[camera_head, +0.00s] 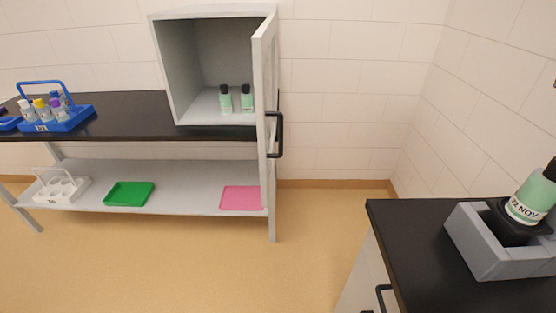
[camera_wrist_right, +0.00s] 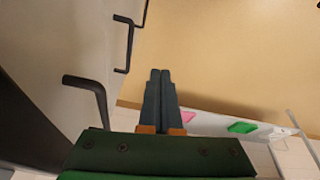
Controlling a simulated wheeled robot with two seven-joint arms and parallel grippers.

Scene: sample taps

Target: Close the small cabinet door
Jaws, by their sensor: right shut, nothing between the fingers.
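The small grey cabinet (camera_head: 181,64) stands on a black-topped bench against the back wall. Its door (camera_head: 263,80) is wide open, seen nearly edge-on at the cabinet's right side. A black bar handle (camera_head: 279,135) sits low on the door. Two green bottles with black caps (camera_head: 226,100) (camera_head: 246,98) stand inside the cabinet. My right gripper (camera_wrist_right: 160,72) is shut and empty in the right wrist view, above the floor and beside a pale front with dark handles. It does not show in the head view, nor does my left gripper.
A blue rack of tubes (camera_head: 60,126) stands on the bench (camera_head: 125,128). Below are a white rack (camera_head: 60,187), a green tray (camera_head: 129,194) and a pink tray (camera_head: 240,198). A black-topped counter (camera_head: 410,240) at right holds a grey holder (camera_head: 480,262) with a labelled bottle (camera_head: 530,197).

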